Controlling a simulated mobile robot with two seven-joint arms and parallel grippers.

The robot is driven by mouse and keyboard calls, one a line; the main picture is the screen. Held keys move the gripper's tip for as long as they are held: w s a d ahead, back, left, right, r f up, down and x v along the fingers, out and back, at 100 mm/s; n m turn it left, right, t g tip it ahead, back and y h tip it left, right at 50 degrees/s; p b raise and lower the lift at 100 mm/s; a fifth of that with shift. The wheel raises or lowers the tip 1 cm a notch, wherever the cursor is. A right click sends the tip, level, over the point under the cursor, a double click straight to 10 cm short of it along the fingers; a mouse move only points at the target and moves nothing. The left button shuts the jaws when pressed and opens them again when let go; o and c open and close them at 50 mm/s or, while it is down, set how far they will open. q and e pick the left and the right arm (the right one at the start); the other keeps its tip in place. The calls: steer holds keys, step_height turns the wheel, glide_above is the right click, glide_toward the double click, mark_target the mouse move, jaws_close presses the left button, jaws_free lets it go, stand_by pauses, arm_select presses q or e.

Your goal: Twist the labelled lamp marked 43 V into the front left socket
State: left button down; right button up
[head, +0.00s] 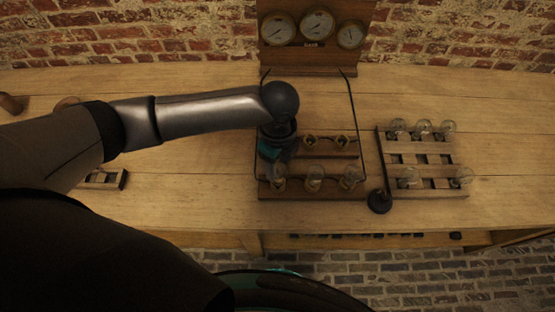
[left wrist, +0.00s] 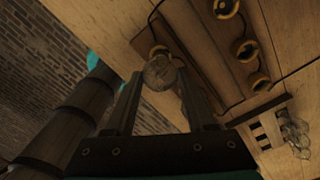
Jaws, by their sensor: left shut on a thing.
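My left gripper (head: 277,160) is shut on a clear glass lamp (left wrist: 159,74). It reaches down over the left end of the wooden socket board (head: 295,192). I cannot tell whether the lamp touches or sits in the socket. No 43 V label is readable. In the head view a glass lamp (head: 277,182) shows just below the gripper. My right gripper is not in view.
Two more lamps stand in the front row, middle (head: 314,178) and right (head: 350,177). Back row sockets (head: 341,141) look empty. A slatted rack (head: 430,158) with several lamps stands right. A dial panel (head: 310,58) stands behind. A black round-ended bar (head: 380,201) lies between board and rack.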

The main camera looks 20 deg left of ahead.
arm_select(q)
steer(key=shift+f, duration=0.75)
stand_by(0.3)
steer(key=shift+f+p, duration=0.1)
steer(key=shift+p, duration=0.2)
stand_by(0.6)
steer(key=m, duration=0.2)
steer(key=shift+m+p, duration=0.35)
steer(key=shift+m, duration=0.05)
steer(key=m, duration=0.3)
steer(key=shift+m, duration=0.3)
steer(key=m+p, duration=0.1)
steer(key=m, duration=0.4)
steer(key=shift+w, duration=0.1)
steer(key=shift+d+m, duration=0.1)
steer(key=shift+m, duration=0.6)
